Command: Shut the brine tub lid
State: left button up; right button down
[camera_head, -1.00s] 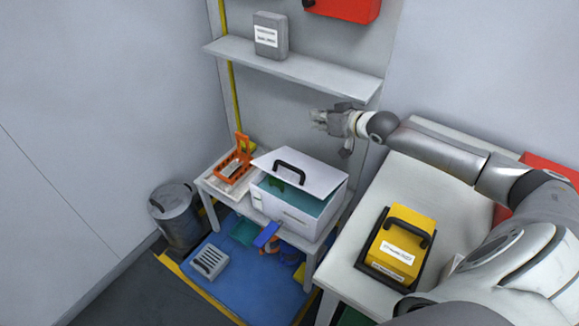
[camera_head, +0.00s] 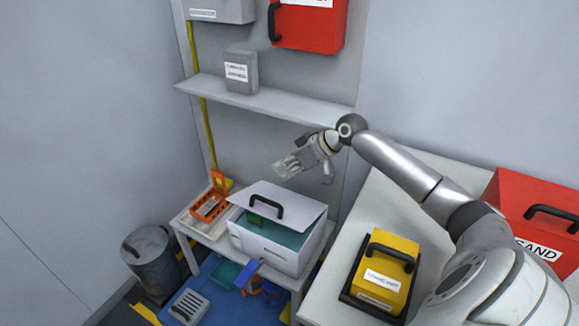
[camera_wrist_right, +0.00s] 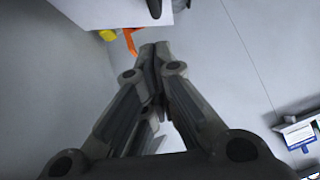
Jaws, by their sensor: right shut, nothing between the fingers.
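The brine tub (camera_head: 262,246) is a white box on a low table, with a teal inside showing at its front. Its white lid (camera_head: 293,206) is raised at the front, tilted partly open, with a black handle (camera_head: 265,204) on top. My right gripper (camera_head: 278,171) is shut and empty, above and behind the lid and apart from it. In the right wrist view, its fingers (camera_wrist_right: 152,50) meet at the tips, and part of the white lid (camera_wrist_right: 110,12) and handle (camera_wrist_right: 154,8) shows at the top edge. My left gripper is not in view.
An orange holder (camera_head: 212,203) stands left of the tub. A grey bin (camera_head: 152,262) is on the floor at left. A yellow box (camera_head: 385,272) sits on the right table. A shelf (camera_head: 270,103) is on the wall above.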

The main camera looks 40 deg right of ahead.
aim_at(259, 196)
jog(key=shift+w+a+f+p, duration=0.1)
jog(key=shift+w+a+f, duration=0.4)
jog(key=shift+f, duration=0.8)
jog(key=shift+w+a+f+p, duration=0.1)
jog(key=shift+w+a+f, duration=0.35)
jog(key=shift+f, duration=0.8)
jog(key=shift+w+a+f+p, duration=0.1)
jog(key=shift+w+a+f, duration=0.4)
jog(key=shift+f, duration=0.8)
